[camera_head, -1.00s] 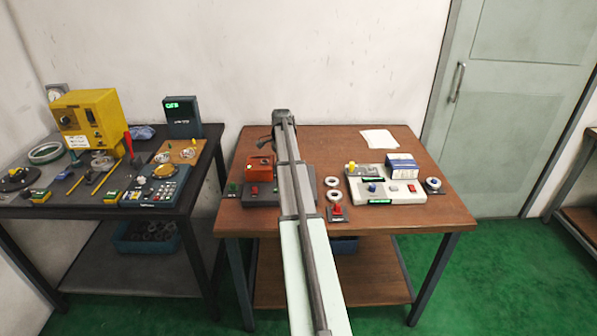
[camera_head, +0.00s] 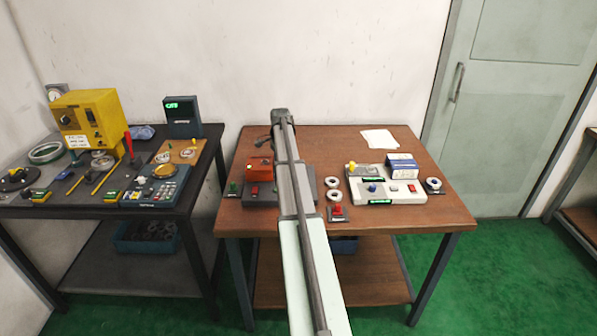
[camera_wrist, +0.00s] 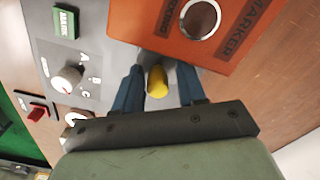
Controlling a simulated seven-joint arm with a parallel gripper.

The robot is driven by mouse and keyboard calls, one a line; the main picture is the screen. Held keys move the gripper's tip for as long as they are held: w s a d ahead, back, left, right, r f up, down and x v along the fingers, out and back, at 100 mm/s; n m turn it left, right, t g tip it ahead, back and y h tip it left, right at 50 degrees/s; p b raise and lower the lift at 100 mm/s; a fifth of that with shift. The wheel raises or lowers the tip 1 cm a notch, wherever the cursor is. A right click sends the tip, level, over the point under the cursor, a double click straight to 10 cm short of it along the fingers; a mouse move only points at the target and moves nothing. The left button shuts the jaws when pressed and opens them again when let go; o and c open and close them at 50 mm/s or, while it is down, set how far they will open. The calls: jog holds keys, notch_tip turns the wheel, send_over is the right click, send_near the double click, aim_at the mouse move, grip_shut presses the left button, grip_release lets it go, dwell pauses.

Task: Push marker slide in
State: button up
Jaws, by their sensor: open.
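The orange-red marker unit (camera_wrist: 190,28) fills the top of the wrist view, with the word MARKER on it and a round ring-edged opening (camera_wrist: 200,20). It also shows in the head view (camera_head: 259,166), left of my arm. A yellow knob (camera_wrist: 157,80) stands by its near edge, over the grey panel. My gripper (camera_wrist: 160,76) is open, with one blue finger on each side of the knob and small gaps visible. Whether the knob touches a finger, and how far the slide is in, I cannot tell. In the head view my arm hides the gripper and the knob.
The grey panel (camera_wrist: 95,55) carries a white dial (camera_wrist: 66,80) and a green switch (camera_wrist: 66,22). A red switch (camera_wrist: 37,113) lies left of it. Right of my arm are white rings (camera_head: 334,189) and a light-grey console (camera_head: 405,193).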

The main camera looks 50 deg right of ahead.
jog(key=shift+r, duration=3.4)
